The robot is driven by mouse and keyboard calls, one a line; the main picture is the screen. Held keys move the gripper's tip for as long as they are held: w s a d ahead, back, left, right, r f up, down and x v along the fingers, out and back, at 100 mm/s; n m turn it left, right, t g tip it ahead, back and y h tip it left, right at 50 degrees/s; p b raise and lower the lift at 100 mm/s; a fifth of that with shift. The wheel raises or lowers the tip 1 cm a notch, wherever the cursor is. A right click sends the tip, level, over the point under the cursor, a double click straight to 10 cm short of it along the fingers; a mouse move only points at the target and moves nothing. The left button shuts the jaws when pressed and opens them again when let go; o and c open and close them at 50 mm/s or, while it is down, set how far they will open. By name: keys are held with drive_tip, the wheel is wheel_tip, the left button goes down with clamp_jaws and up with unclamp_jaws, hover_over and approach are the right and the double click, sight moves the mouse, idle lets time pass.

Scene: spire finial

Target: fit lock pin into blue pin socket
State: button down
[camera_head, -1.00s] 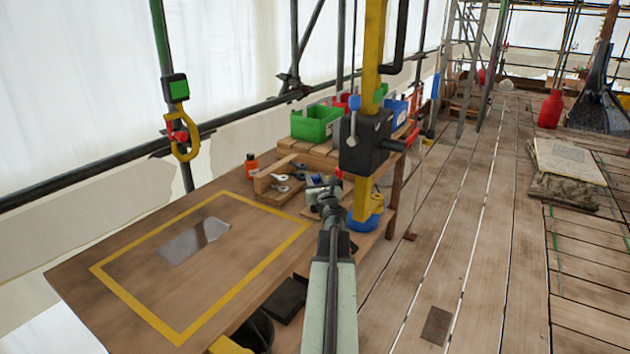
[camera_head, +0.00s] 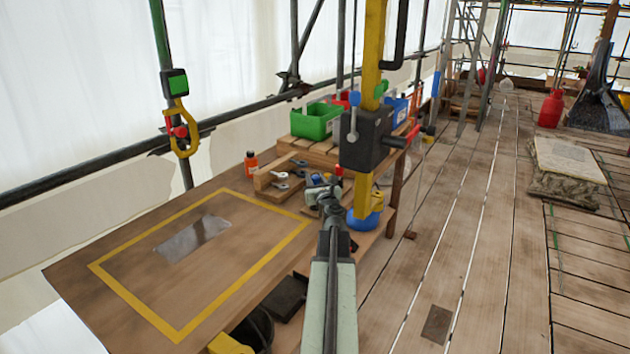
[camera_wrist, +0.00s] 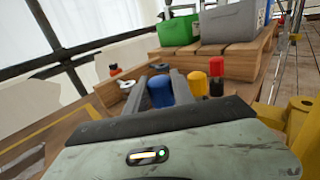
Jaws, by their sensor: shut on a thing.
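A yellow cylinder (camera_wrist: 199,84) stands just right of the right finger. A red-topped dark piece (camera_wrist: 216,75) is further right. In the head view small blue parts (camera_head: 316,180) show just beyond my gripper.
The bench (camera_head: 110,250) with a yellow-marked rectangle is at left. A green bin (camera_head: 314,121) stands on slats. A yellow post with a black box (camera_head: 366,140) rises close right of my gripper.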

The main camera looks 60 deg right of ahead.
drive_tip(key=shift+f+b, duration=1.75)
drive_tip(key=shift+f, duration=0.1)
drive_tip(key=c, duration=1)
unclamp_jaws()
drive_tip(key=v, duration=0.8)
drive_tip(key=shift+d, duration=0.1)
